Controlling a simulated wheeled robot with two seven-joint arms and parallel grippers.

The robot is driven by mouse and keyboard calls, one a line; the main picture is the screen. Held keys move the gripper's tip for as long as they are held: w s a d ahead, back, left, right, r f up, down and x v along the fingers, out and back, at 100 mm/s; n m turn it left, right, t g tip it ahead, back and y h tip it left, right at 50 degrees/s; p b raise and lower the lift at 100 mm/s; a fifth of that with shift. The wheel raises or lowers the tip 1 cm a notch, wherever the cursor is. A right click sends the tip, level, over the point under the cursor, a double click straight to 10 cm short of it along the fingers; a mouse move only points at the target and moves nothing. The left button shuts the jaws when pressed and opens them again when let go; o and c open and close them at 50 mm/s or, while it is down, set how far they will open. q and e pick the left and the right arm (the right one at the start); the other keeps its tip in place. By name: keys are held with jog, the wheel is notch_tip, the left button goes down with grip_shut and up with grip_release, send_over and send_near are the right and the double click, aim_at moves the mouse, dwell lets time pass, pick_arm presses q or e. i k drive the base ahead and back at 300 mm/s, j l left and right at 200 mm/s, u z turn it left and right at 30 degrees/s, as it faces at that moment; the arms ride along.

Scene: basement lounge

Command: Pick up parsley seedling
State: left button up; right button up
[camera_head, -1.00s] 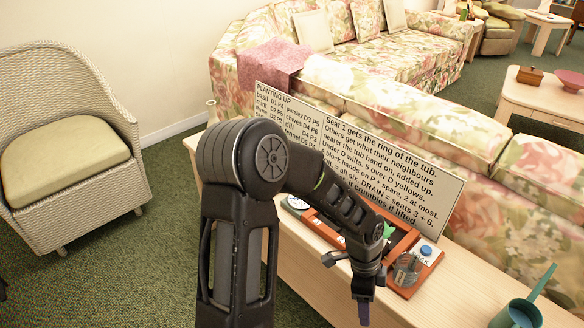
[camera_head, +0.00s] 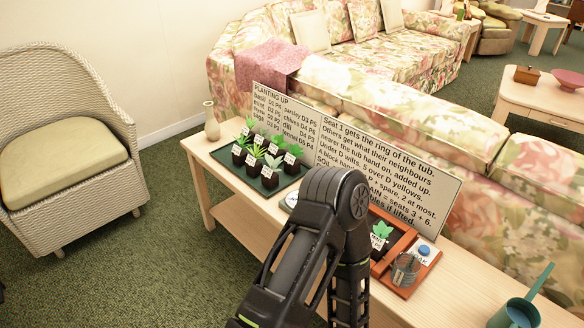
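Several green seedlings in small dark pots with white labels stand on a dark green tray (camera_head: 232,179) at the left end of the wooden console table. The labels are too small to read, so I cannot tell which one is the parsley seedling. Another labelled seedling (camera_head: 381,231) sits in the orange-brown wooden tub (camera_head: 402,245) further right. One of my arms rises from the bottom middle and bends in front of the table between the tray and the tub. Neither gripper shows.
A text board (camera_head: 388,155) stands along the table's back, against the floral sofa. A teal watering can (camera_head: 518,314) is at lower right, a vase (camera_head: 211,122) at the far left end.

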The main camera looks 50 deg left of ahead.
aim_at(292, 166)
jog(key=u, duration=1.45)
jog(key=i+l+u, duration=0.1)
jog(key=u, duration=0.3)
jog(key=i+l, duration=0.1)
jog(key=l, duration=0.15)
jog(key=i+l, duration=0.1)
jog(key=l, duration=0.15)
